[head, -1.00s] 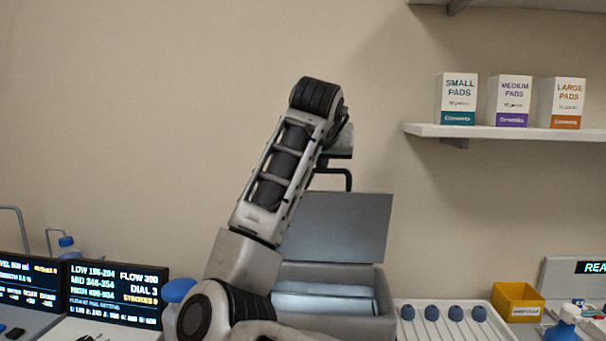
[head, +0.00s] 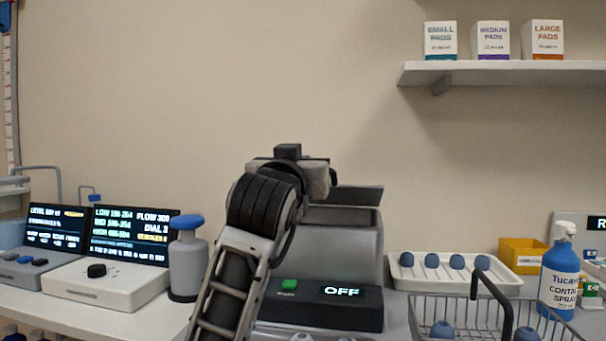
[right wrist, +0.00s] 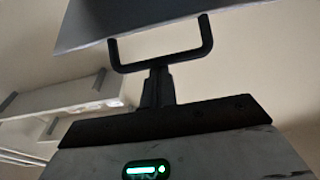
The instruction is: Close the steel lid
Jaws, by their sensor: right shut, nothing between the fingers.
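The steel lid (head: 358,194) sits over the grey steel box (head: 350,240) in the head view, showing as a thin, foreshortened panel. My arm covers its left part, and its exact angle is unclear. In the right wrist view the lid (right wrist: 150,22) fills the top, with a black U-shaped handle (right wrist: 162,64) hanging from it. My right gripper (right wrist: 157,72) is shut and empty, its fingertips at the handle's crossbar; contact is hard to tell. In the head view its fingers are hidden behind my wrist. My left gripper is not in view.
A black control unit reading OFF (head: 335,305) stands before the box. A wire basket (head: 480,315), white tray (head: 405,277) and blue spray bottle (head: 560,275) are to the right. A grey bottle (head: 188,265) and display units (head: 130,240) are left. A shelf (head: 510,72) is above right.

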